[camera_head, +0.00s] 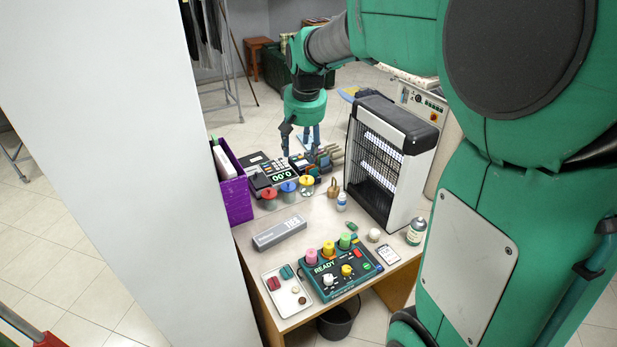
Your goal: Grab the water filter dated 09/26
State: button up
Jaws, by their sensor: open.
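No date 09/26 can be read in the head view, and I cannot tell which thing is the water filter. My gripper (301,150) is open and points down over the far end of the desk (236,234). It is above a payment terminal (273,171) and beside a cluster of small dark and coloured items (323,160). The gripper partly hides what lies behind and under it.
A tall black-and-white grille unit (383,160) stands right of the gripper. A purple bin (232,187) is at the left. Nearer are coloured-lid pots (288,191), a grey box (279,233), a button panel (337,273), a white tray (286,291) and a can (416,231).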

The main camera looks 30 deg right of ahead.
jog(key=w+d+f+m+g+p, duration=0.1)
jog(key=w+d+f, duration=0.4)
jog(key=w+d, duration=0.25)
jog(key=m+g+p, duration=0.2)
jog(key=m+p, duration=0.1)
jog(key=p, duration=0.1)
send_over(342, 195)
notch_tip(342, 195, down, 30)
jog(key=shift+d+y, duration=0.15)
jog(key=shift+y, duration=0.25)
jog(key=shift+f+p, duration=0.3)
jog(key=shift+f, duration=3.9)
jog(key=shift+f, duration=2.6)
